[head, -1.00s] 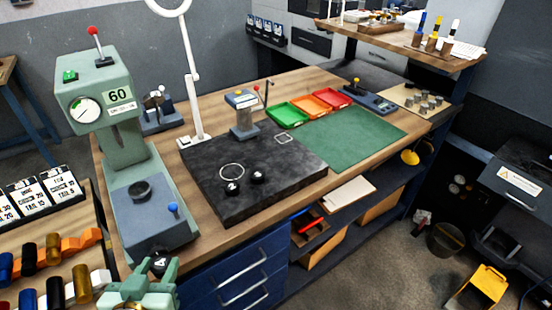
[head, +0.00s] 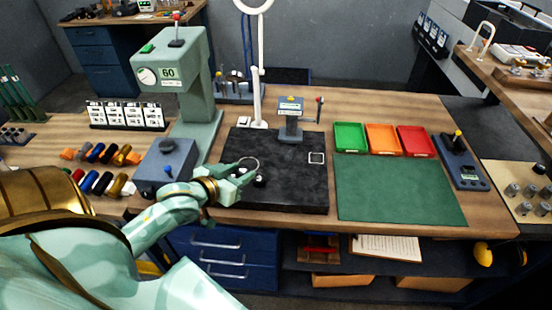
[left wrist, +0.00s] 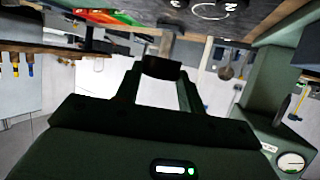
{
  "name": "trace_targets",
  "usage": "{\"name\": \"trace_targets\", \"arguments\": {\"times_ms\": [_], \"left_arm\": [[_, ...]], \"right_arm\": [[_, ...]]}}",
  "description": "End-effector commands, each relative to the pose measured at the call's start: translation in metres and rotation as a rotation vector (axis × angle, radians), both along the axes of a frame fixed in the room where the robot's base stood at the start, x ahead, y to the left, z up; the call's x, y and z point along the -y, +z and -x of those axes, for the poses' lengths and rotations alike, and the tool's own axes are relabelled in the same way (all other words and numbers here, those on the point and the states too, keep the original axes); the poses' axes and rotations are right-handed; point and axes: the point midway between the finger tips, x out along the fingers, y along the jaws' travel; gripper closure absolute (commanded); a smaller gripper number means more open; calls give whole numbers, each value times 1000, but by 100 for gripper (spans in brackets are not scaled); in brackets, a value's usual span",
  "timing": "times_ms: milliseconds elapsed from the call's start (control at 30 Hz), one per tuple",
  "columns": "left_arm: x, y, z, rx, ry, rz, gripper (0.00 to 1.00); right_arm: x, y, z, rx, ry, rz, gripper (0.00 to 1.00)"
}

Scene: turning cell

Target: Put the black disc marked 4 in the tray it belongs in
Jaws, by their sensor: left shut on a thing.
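My left gripper (head: 246,178) reaches in over the black slab in the head view. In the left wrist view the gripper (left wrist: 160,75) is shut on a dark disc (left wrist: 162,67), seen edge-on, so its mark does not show. Another black disc (head: 260,181) with a white mark lies on the slab beside the gripper. Two marked discs show at the top of the left wrist view, but I cannot read them surely. Green (head: 350,138), orange (head: 383,139) and red (head: 417,141) trays stand side by side behind the green mat. My right gripper is not in view.
The black slab (head: 290,195) carries a white ring, a small white square outline and a grey gauge stand (head: 290,125). The green mat (head: 395,190) is clear. A green press (head: 195,90) stands left, a white lamp post (head: 257,90) behind. A control box (head: 462,165) stands right.

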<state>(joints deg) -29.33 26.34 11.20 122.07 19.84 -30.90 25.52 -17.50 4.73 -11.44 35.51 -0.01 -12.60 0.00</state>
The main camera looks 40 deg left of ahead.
Motion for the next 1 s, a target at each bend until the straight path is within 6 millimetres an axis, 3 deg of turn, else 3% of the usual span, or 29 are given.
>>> {"name": "trace_targets", "arguments": {"times_ms": [33,100,233,500,600,800,1000], "left_arm": [[-15,15,-3,2,10,-4,94],[-28,22,-6,2,22,-3,94],[-31,20,-21,4,32,4,94],[5,-17,-88,3,33,6,94],[15,-42,-104,-3,32,4,94],[25,-68,-124,0,32,1,94],[29,-90,-131,-3,32,1,94]], "right_arm": [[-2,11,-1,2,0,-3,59],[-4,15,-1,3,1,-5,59],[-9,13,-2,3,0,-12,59],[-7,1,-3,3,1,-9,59],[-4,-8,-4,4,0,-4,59],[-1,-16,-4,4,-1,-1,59],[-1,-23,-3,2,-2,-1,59]]}}
